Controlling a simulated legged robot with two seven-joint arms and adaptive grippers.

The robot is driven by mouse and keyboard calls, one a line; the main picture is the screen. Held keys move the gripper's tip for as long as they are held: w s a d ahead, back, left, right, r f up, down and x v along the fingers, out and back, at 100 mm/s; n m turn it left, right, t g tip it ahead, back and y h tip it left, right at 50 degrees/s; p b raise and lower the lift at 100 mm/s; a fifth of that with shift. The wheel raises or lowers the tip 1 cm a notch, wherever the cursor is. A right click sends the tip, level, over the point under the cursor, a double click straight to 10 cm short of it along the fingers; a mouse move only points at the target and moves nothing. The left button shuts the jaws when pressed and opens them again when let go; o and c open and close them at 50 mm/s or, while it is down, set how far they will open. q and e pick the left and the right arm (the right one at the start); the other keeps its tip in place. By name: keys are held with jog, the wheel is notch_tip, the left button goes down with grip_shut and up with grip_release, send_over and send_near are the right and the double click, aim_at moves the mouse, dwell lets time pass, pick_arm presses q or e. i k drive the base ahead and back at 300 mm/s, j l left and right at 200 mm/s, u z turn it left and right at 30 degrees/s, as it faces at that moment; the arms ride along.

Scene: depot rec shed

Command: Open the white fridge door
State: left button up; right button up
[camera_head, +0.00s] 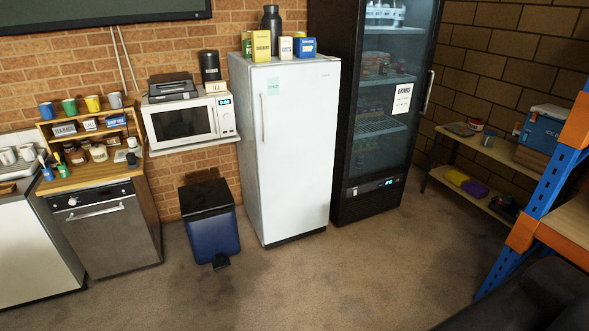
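The white fridge (300,150) stands against the brick wall in the middle of the view. Its door is shut. A long vertical handle (263,118) runs down the left side of the door front, and a pale green note (273,87) is stuck near the top. Several boxes and a dark bottle (271,22) stand on top of the fridge. Neither of my grippers can be made out in this view. A dark shape at the bottom right corner is cut off, and I cannot tell what it is.
A blue bin (210,222) stands on the floor left of the fridge, below a white microwave (187,120). A tall black glass-door cooler (385,110) stands close on the right. A blue and orange rack (540,190) is at the right. The carpet (300,285) in front is clear.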

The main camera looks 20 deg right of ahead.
aim_at(296, 106)
jog(key=i+l+z, duration=0.1)
jog(key=i+l, duration=0.55)
jog(key=i, duration=0.2)
jog(key=l+z, duration=0.05)
